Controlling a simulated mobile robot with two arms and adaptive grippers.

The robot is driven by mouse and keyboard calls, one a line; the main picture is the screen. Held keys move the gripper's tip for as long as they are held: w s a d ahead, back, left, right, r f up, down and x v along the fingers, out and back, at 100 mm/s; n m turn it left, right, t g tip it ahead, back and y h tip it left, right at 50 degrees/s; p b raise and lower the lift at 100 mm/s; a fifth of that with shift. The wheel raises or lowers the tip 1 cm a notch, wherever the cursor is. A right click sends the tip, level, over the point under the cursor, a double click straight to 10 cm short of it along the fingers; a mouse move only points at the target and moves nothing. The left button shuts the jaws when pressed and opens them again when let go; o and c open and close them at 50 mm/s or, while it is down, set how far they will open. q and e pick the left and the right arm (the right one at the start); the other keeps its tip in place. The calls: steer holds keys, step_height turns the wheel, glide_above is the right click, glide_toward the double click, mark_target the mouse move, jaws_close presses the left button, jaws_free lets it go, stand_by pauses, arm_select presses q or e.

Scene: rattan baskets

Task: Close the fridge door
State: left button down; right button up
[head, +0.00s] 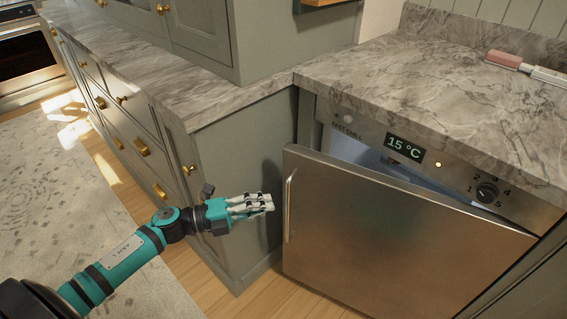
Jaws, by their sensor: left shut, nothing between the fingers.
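The fridge (445,160) is built in under the stone counter at the right, with a control panel reading 15 °C. Its steel door (395,240) stands ajar, tilted out, with a dark gap and pale interior showing along its top edge. A vertical handle (288,205) is on the door's left edge. My left gripper (268,203) is shut and empty, just left of the handle, with its fingers pointing right toward the door. Whether it touches the door I cannot tell. My right gripper is not in view.
Grey-green cabinets with brass knobs (140,147) stand at the left, close behind my left arm. The marble counter (440,85) overhangs the fridge and holds a pink and white object (520,64). Wooden floor (300,300) is free below the door.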

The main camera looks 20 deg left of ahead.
arm_select(q)
glide_toward(329, 182)
steer(key=d, duration=0.4)
steer(key=shift+w+f+b, duration=0.1)
steer(key=shift+w+b, duration=0.2)
steer(key=shift+w, duration=1.3)
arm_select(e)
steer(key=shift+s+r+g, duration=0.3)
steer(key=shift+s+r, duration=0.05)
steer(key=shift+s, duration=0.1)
arm_select(q)
steer(key=shift+a, duration=0.1)
